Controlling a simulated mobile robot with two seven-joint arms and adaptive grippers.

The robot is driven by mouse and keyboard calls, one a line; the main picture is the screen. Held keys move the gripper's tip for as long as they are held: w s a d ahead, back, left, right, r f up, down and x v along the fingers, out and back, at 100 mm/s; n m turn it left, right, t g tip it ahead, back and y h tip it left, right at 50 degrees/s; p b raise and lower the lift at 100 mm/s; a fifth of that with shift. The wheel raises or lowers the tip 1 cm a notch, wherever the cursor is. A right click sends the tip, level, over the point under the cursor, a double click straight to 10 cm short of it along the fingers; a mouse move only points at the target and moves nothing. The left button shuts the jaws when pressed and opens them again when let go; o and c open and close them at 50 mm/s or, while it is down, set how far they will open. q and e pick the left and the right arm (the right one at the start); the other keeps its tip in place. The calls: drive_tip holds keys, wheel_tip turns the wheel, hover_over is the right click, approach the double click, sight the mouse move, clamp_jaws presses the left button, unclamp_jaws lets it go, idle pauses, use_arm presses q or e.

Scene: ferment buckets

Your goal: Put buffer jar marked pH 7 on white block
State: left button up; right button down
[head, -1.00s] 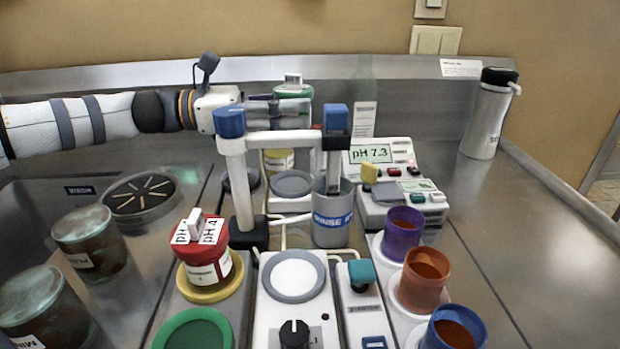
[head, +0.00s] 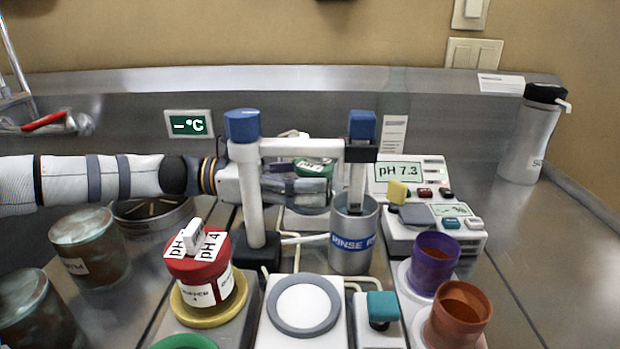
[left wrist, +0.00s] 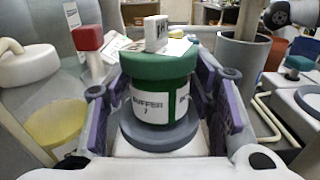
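The buffer jar marked 7 (left wrist: 160,100) has a green lid and a white label. In the left wrist view it is upright over the grey round pad (left wrist: 160,132) of a white block (left wrist: 160,147), seemingly resting on it. My left gripper (left wrist: 160,85) has one purple finger on each side of the jar. The fingers are very close to it, and I cannot tell whether they press on it. My right gripper is out of view.
The white stand (head: 255,195) and rinse cup (head: 353,240) are close beside the jar. The red-lidded pH 4 jar (head: 199,268) sits on a yellow pad in front. The pH meter (head: 400,172) is to the right. Open counter lies at far right.

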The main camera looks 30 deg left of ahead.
sight(298, 174)
use_arm(q)
drive_tip(key=shift+r, duration=0.2)
drive_tip(key=p+v, duration=0.1)
drive_tip(key=v, duration=0.5)
drive_tip(key=shift+s+a+r+p, duration=0.15)
drive_tip(key=shift+a+r+p, duration=0.05)
drive_tip(key=shift+p, duration=0.2)
drive_tip(key=shift+s+a+f, duration=0.1)
drive_tip(key=shift+s+a, duration=0.15)
drive_tip(key=shift+a, duration=0.05)
drive_tip(key=shift+a+f, duration=0.1)
drive_tip(key=shift+f, duration=0.1)
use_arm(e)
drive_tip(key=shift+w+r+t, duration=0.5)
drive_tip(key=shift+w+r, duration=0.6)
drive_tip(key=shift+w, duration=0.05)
